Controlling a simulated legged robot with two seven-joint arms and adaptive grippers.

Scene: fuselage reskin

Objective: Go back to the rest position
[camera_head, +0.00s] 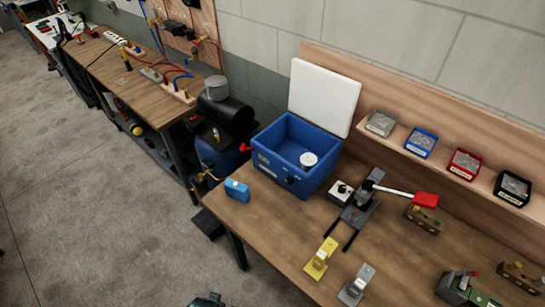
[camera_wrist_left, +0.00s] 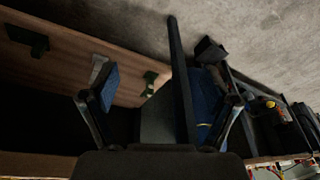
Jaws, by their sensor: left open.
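My left gripper (camera_wrist_left: 158,95) shows in the left wrist view with its two fingers spread wide and nothing between them. It is in free space, with a wooden table edge and grey floor beyond. A small dark piece at the bottom edge of the head view may be part of my left arm, but I cannot tell. My right gripper is in neither view.
A wooden workbench (camera_head: 285,248) bears a blue open box (camera_head: 279,165) with a white lid, a small blue block (camera_head: 237,190), a red-handled tool (camera_head: 400,194), a yellow holder (camera_head: 320,259) and a grey holder (camera_head: 356,287). Several bins line a shelf. Floor at left is clear.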

